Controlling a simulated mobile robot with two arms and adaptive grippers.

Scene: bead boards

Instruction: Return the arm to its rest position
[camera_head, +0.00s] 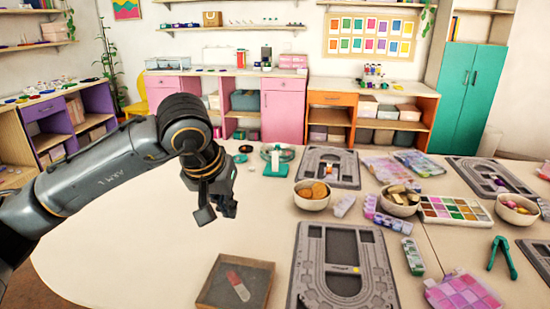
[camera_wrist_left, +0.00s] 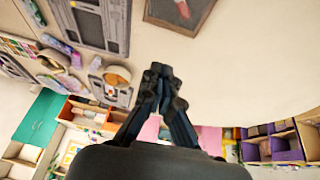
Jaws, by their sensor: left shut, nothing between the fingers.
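My left arm comes in from the left in the head view, and its gripper (camera_head: 218,208) hangs above the left part of the table (camera_head: 130,237). The gripper is shut and empty, apart from everything on the table. In the left wrist view the gripper (camera_wrist_left: 160,76) shows with its fingertips together and nothing between them. My right gripper is in neither view.
Below the gripper lies a brown tray (camera_head: 208,295) with a red-and-white item in it. A grey bead board (camera_head: 300,280) lies to its right. Bowls (camera_head: 312,203), a paint set (camera_head: 455,211) and green pliers (camera_head: 502,257) stand further right. The table's left part is clear.

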